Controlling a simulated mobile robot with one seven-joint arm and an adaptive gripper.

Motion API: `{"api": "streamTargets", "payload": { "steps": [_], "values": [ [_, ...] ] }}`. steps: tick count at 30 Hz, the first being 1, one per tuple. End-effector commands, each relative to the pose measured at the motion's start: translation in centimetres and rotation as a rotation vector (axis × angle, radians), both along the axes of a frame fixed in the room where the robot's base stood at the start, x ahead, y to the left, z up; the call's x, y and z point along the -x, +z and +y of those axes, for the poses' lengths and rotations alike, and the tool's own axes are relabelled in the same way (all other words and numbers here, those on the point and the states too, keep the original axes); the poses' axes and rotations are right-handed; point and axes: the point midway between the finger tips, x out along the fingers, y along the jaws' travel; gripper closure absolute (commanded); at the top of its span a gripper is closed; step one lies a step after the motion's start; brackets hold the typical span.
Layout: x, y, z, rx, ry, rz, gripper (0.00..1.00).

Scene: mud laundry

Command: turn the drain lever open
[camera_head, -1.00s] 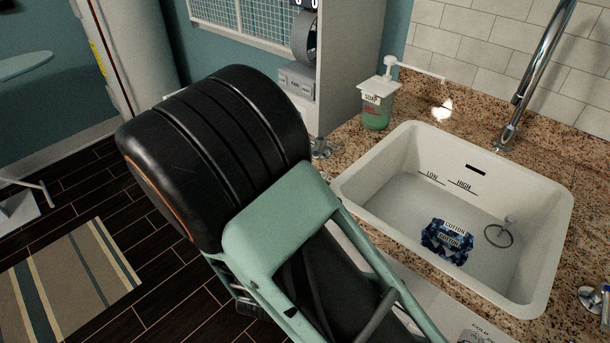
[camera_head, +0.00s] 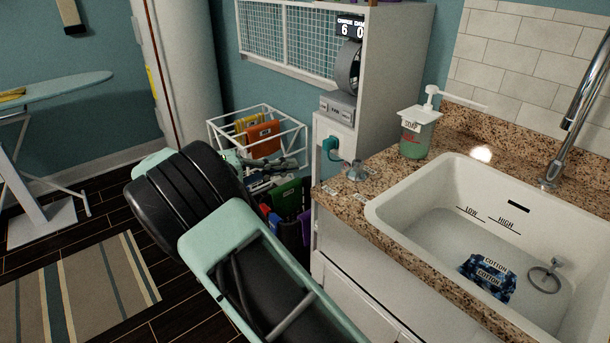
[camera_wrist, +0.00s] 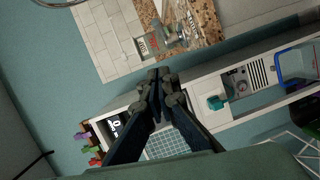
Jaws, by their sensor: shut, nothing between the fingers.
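A small metal fitting with a round base (camera_head: 354,172) stands on the granite counter, left of the sink; it may be the drain lever. A metal fitting also shows near the counter edge in the wrist view (camera_wrist: 183,38). The white sink (camera_head: 400,222) has LOW and HIGH marks, and a metal ring (camera_head: 545,277) lies inside beside a blue COTTON bundle (camera_head: 487,278). My gripper (camera_wrist: 160,75) is shut and empty, with its dark fingers together. In the head view, my gripper (camera_head: 290,164) is partly hidden behind my arm, left of the counter and apart from the fitting.
A soap dispenser (camera_head: 418,135) stands behind the fitting, and a chrome faucet (camera_head: 572,125) rises behind the sink. A white cabinet (camera_head: 392,75) with a grey device borders the counter. A white wire rack (camera_head: 258,125) with colored items stands near my arm.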

Motion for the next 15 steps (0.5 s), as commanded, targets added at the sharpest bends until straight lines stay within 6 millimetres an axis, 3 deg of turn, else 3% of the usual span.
{"api": "streamTargets", "payload": {
  "steps": [8,15],
  "values": [
    [-0.7,-0.4,-1.7,-0.043,-0.035,-0.030,1.00],
    [-2.2,-1.0,-6.2,-0.041,-0.036,-0.029,1.00]
  ]
}}
